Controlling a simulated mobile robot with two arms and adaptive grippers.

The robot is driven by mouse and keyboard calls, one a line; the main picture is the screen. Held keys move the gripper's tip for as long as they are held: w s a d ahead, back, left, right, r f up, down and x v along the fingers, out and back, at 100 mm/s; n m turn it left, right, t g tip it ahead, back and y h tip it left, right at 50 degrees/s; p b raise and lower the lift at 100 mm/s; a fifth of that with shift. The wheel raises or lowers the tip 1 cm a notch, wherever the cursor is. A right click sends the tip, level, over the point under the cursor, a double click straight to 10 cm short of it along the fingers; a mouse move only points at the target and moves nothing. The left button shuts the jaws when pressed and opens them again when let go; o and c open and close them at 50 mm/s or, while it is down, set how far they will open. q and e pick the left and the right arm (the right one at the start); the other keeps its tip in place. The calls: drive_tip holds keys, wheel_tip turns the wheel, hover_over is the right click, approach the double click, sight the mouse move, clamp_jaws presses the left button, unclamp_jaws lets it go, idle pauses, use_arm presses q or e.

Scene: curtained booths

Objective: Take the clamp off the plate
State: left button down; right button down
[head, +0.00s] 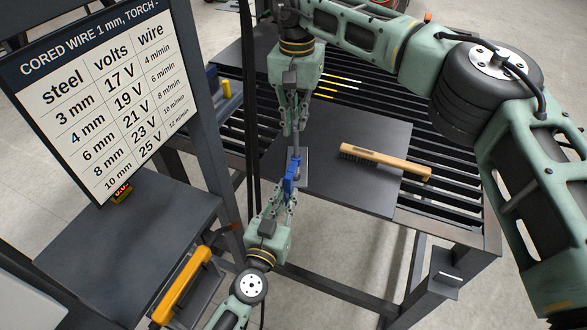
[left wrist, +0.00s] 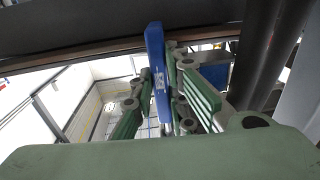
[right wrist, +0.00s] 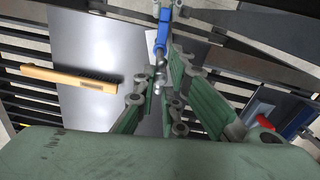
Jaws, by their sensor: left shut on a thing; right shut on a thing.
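The clamp (head: 291,172) has a blue part and a grey metal bar; it is at the left edge of the dark plate (head: 345,190). My left gripper (head: 288,196) is shut on the clamp's blue part, which stands between its fingers in the left wrist view (left wrist: 156,60). My right gripper (head: 296,128) is shut on the grey bar at the clamp's other end. In the right wrist view the clamp (right wrist: 163,32) lies over a small light piece by the plate (right wrist: 100,40). I cannot tell whether the clamp touches the plate.
A wooden-handled wire brush (head: 385,161) lies on the plate. The plate rests on a dark slatted table (head: 450,190). A sign board (head: 105,95) with a welding chart stands at left, above a dark side surface (head: 130,240). A yellow-handled item (head: 185,285) is at lower left.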

drive_tip(key=shift+n, duration=0.3)
drive_tip(key=shift+n, duration=1.7)
drive_tip(key=n, duration=0.3)
drive_tip(key=shift+n, duration=0.3)
drive_tip(key=c, duration=1.7)
unclamp_jaws()
drive_tip(key=shift+c, duration=0.2)
drive_tip(key=shift+r, duration=0.1)
